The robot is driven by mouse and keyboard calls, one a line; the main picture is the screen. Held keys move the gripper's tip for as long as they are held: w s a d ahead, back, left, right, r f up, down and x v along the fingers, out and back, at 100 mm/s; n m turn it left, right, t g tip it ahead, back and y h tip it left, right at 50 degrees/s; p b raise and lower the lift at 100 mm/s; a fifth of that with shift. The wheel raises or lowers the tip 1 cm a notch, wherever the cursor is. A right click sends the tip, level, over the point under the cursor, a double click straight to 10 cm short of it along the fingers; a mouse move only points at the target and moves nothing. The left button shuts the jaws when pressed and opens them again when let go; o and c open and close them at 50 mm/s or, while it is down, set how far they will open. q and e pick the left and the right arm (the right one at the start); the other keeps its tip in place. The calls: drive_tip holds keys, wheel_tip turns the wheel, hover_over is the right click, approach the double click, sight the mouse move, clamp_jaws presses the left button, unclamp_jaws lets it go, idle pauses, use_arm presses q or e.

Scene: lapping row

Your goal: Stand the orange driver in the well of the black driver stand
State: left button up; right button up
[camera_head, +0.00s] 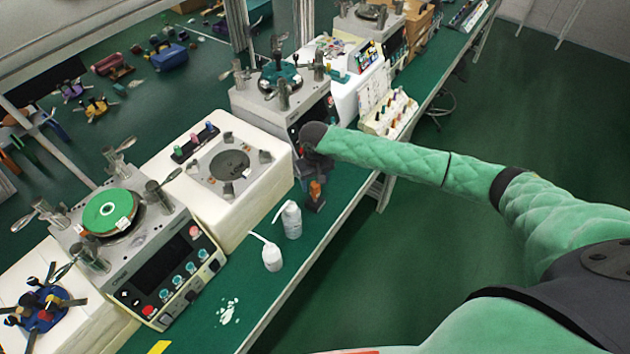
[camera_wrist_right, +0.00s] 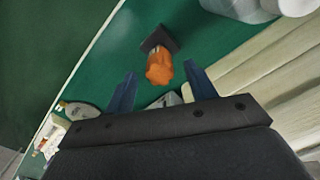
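The orange driver (camera_head: 316,190) stands at the black driver stand (camera_head: 315,205) on the green bench, near its front edge. In the right wrist view the orange handle (camera_wrist_right: 159,69) points toward the camera, with the square black stand (camera_wrist_right: 160,40) behind it. The driver looks upright in the stand; its lower end and the well are hidden. My right gripper (camera_wrist_right: 160,72) is open, its two blue fingers apart on either side of the handle, with gaps visible. In the head view my right gripper (camera_head: 311,168) is dark and just above the driver. My left gripper is not in view.
Two white wash bottles (camera_head: 291,220) (camera_head: 271,256) stand left of the stand. A white-cased lapping machine (camera_head: 222,165) and a grey machine (camera_head: 280,100) stand behind. A tray of small bottles (camera_head: 390,113) is farther along. White scraps (camera_head: 228,311) lie on the near bench.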

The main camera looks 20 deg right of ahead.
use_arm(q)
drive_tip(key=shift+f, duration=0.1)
use_arm(e)
drive_tip(key=shift+r+b, duration=0.3)
drive_tip(key=shift+r, duration=0.05)
wheel_tip(320, 180, up, 2)
drive_tip(key=shift+r+b, duration=0.1)
drive_tip(key=shift+b, duration=0.55)
wheel_tip(320, 180, up, 4)
drive_tip(key=shift+r+b, duration=0.1)
drive_tip(key=shift+b, duration=0.65)
drive_tip(key=shift+r, duration=0.35)
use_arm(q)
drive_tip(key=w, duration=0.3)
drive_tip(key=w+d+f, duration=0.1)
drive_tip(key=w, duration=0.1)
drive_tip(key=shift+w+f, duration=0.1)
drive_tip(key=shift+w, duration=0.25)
